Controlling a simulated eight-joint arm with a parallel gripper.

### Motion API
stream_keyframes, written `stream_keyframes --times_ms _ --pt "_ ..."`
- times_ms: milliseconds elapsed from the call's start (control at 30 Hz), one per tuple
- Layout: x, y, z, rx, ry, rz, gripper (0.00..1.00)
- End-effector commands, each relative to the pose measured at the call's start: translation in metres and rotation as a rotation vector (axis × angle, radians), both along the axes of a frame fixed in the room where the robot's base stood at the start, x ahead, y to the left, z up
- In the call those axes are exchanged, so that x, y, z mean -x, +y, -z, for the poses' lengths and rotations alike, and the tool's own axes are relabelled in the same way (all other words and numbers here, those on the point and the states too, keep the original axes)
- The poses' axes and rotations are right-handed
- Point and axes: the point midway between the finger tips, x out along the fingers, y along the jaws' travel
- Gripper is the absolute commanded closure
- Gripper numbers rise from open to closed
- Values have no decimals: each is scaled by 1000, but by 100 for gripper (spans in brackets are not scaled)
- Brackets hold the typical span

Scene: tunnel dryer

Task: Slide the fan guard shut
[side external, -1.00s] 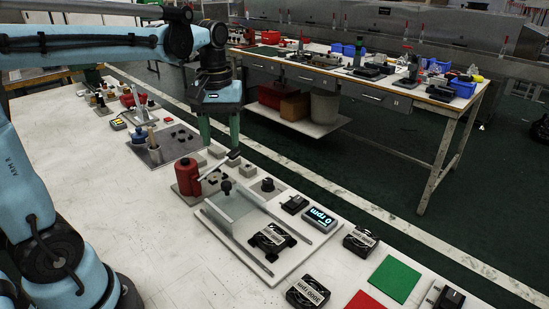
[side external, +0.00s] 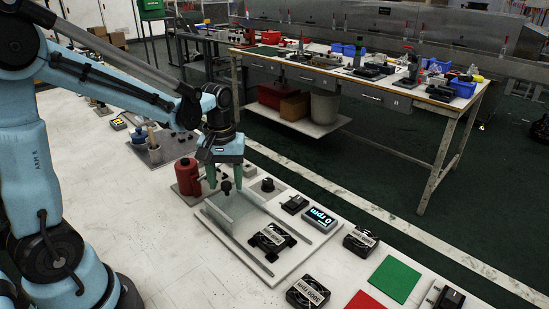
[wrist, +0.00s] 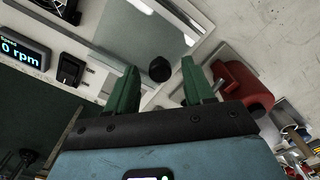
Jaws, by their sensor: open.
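The fan guard (side external: 236,210) is a clear sliding panel with a black knob (side external: 226,187), lying on a pale base plate (side external: 285,268). It sits at the rear end of its rails. The labelled fan (side external: 272,237) is in front of it, uncovered. My gripper (side external: 225,181) is open, with its green fingers pointing down around the knob. In the wrist view, the knob (wrist: 160,69) shows between the two spread fingertips, with a gap on each side. The guard (wrist: 150,28) extends beyond it. I cannot tell whether either finger touches it.
A red bottle (side external: 187,178) stands close to the left of my gripper. A second black knob (side external: 267,185), a black switch (side external: 294,203) and a "0 rpm" display (side external: 319,216) lie to the right. Loose fans (side external: 308,292) lie in front.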

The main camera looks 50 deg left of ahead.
Motion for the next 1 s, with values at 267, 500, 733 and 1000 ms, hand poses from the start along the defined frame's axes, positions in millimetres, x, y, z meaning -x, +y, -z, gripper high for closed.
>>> stream_keyframes --times_ms 267,500,733,1000 --pt "0 0 2 0 0 0 48" --pt "0 0 2 0 0 0 77" --pt "0 0 2 0 0 0 100" --pt "0 -8 2 0 0 3 100"
